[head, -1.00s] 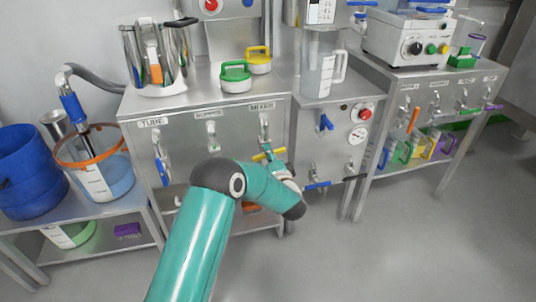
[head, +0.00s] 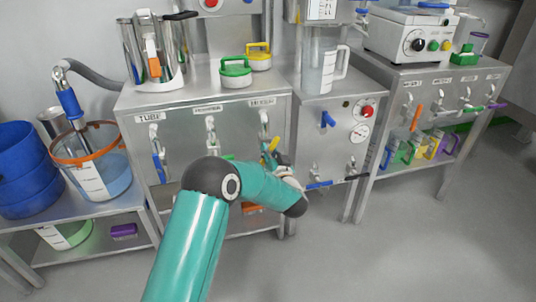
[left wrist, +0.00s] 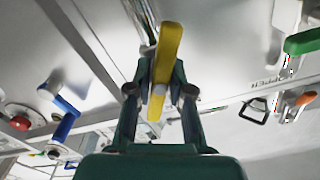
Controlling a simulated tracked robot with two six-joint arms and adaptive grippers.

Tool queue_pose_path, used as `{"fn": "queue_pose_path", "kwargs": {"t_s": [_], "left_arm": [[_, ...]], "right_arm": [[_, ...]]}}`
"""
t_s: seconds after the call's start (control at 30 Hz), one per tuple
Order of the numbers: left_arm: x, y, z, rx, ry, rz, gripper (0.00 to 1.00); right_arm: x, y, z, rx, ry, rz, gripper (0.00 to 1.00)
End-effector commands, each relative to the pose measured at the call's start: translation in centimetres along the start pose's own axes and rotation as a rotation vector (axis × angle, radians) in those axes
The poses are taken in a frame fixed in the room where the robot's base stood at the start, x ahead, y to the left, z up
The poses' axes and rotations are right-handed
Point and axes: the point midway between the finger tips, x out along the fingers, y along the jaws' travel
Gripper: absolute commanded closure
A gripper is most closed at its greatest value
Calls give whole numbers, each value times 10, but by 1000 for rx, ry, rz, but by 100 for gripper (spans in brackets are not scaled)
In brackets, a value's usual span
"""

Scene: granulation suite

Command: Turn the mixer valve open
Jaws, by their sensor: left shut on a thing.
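The yellow valve handle (head: 270,151) is on the front of the steel cabinet (head: 185,135), under the rightmost of its three labels, which is too blurred to read surely. It stands steeply tilted in the head view. My left gripper (head: 282,161) is at this handle. In the left wrist view, the yellow handle (left wrist: 168,50) lies between the two fingers of the left gripper (left wrist: 158,78), which is shut on it. My left arm hides the lower front of the cabinet. My right gripper is not in view.
A blue-handled valve (head: 158,167) sits on the cabinet's left side. A unit to the right has a blue lever (head: 327,119), a red button (head: 367,111) and a gauge (head: 360,133). A blue tub (head: 28,170) stands far left. The floor in front is clear.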

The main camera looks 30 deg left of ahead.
Motion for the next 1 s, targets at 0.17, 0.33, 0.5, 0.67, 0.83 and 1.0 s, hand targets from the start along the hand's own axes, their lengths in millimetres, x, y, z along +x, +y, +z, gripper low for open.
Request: {"fn": "queue_pose_path", "kwargs": {"t_s": [0.17,0.33,0.5,0.67,0.83,1.0], "left_arm": [[-3,5,7,-107,-11,12,100],[-3,5,6,-169,-11,12,100],[-3,5,5,-189,-11,12,100],[-3,5,5,-187,-11,13,100],[-3,6,5,-186,-11,13,100],[-3,6,5,-186,-11,14,100]], "right_arm": [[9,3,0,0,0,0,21],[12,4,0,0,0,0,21],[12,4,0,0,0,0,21],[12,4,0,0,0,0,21],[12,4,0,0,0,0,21],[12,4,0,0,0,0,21]]}}
